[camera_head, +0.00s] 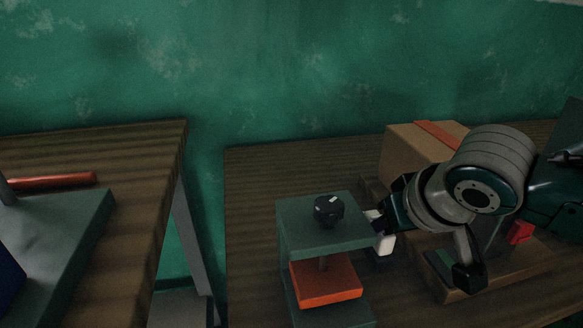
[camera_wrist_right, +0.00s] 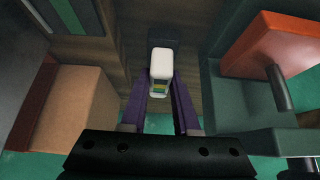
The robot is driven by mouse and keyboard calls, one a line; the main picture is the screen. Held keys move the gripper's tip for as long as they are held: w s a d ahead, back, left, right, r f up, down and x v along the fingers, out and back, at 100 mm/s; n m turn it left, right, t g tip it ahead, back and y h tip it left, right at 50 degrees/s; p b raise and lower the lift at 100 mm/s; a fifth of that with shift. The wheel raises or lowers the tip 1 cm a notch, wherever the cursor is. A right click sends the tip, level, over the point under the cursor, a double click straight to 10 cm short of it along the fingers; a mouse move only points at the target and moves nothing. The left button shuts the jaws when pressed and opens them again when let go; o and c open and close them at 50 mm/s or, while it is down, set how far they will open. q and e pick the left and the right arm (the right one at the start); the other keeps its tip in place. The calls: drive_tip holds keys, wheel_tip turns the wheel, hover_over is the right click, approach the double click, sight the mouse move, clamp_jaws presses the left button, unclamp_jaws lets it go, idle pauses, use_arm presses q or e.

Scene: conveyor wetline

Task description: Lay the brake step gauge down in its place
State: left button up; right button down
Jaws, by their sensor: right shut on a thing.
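The brake step gauge seems to be the small white block with coloured stripes at one end (camera_wrist_right: 160,62). My right gripper (camera_wrist_right: 162,92) is shut on it, with a purple finger on each side. In the head view the white block (camera_head: 385,243) hangs from the gripper, just right of the green press frame. A dark square patch (camera_wrist_right: 193,47) lies on the wooden surface by the block's far end; I cannot tell if it is the gauge's place. I cannot tell whether the block touches the surface. My left gripper is in neither view.
The green press frame (camera_head: 318,238), with a black knob (camera_head: 329,210) and orange plate (camera_head: 327,283), stands close left of my right gripper. A cardboard box (camera_head: 405,150) stands behind. A wooden tray (camera_head: 488,284) lies to the right. A gap separates the left bench (camera_head: 150,165).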

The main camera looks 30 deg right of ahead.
drive_tip(key=shift+f+b, duration=0.35)
drive_tip(key=shift+f, duration=0.3)
drive_tip(key=c, duration=0.6)
unclamp_jaws()
drive_tip(key=shift+r, duration=0.15)
drive_tip(key=shift+s+r+p, duration=0.25)
drive_tip(key=shift+r+p, duration=0.1)
drive_tip(key=p+v, duration=0.3)
drive_tip(key=v, duration=0.6)
drive_tip(key=shift+f, duration=0.1)
